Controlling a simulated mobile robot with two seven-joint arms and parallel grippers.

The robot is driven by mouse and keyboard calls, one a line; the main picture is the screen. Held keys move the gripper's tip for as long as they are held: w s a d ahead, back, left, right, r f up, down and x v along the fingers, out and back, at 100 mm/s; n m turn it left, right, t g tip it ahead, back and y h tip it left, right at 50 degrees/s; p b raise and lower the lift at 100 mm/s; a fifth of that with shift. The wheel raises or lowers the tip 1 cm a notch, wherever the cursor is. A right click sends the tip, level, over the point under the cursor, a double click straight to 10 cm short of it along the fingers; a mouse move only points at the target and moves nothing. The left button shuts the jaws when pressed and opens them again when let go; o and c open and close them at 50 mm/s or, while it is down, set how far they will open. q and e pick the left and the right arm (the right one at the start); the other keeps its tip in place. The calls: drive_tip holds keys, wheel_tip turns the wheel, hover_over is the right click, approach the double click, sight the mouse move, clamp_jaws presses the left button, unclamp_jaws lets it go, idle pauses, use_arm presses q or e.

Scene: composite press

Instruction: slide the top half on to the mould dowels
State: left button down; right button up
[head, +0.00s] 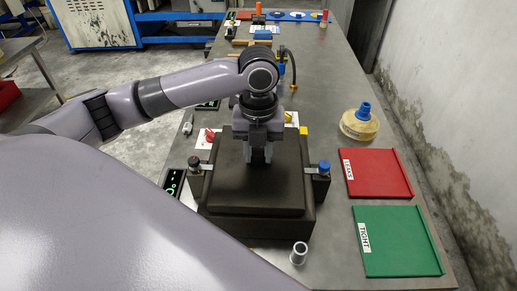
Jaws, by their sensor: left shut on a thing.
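My left gripper (259,155) points down over the middle of a dark square block, the top half of the mould (258,197). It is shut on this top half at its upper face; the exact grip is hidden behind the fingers. The top half lies over a wider dark base (254,228), the lower part of the mould. No gap between the two can be made out from above. The dowels are not visible. Side lugs carry a black knob (194,162) on the left and a blue knob (324,166) on the right. My right gripper is not in view.
A red tray (378,175) and a green tray (400,243) lie on the right. A round tan container with a blue cap (360,123) stands behind them. A small grey cup (299,253) stands in front of the mould. Tools and small parts crowd the bench's far end.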

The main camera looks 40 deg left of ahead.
use_arm(q)
drive_tip(key=shift+f, duration=0.1)
idle(0.5)
drive_tip(key=c, duration=0.7)
unclamp_jaws()
wheel_tip(320, 180, up, 7)
drive_tip(key=shift+r, duration=0.1)
